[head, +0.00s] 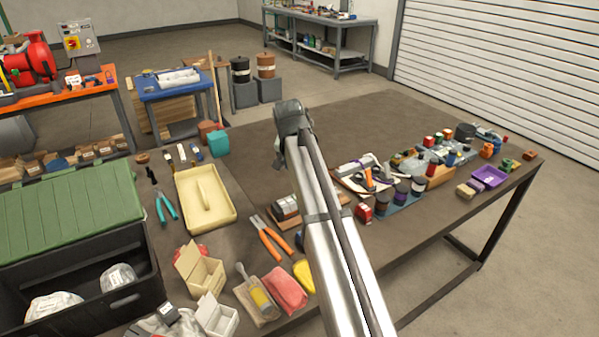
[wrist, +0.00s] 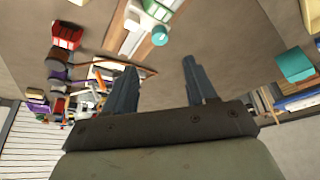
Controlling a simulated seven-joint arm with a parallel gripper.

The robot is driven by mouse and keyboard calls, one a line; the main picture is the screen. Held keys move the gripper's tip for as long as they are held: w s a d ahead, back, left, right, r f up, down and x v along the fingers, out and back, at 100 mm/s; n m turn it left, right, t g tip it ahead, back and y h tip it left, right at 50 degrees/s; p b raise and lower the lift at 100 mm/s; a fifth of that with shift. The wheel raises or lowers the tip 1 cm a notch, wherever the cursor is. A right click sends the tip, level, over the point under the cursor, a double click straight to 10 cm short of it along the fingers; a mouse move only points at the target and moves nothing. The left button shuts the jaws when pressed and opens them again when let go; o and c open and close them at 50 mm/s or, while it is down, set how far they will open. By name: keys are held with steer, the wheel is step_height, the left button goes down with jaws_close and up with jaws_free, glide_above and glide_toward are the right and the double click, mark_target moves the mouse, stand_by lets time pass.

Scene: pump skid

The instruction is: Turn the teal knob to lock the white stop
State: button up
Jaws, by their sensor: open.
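A small teal round knob (wrist: 160,36) shows in the wrist view, at the edge of a wooden board (wrist: 148,46) lying on the brown table. White parts (wrist: 131,42) lie along this board beside the knob. I cannot tell which of them is the stop, or its lock state. In the head view my arm covers much of this area, and I cannot make out the knob there. My gripper (wrist: 159,64) is open and empty, its two dark fingers apart, with the knob beyond the gap between them. In the head view the gripper (head: 292,118) is above the table.
A teal block (head: 218,143) stands at the table's back left. Orange-handled pliers (head: 268,238) and a cream tray (head: 190,190) lie left of my arm. Jars, a purple tray (head: 489,176) and small parts crowd the right. The table's back middle is clear.

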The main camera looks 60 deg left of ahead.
steer(key=shift+v, duration=1.1)
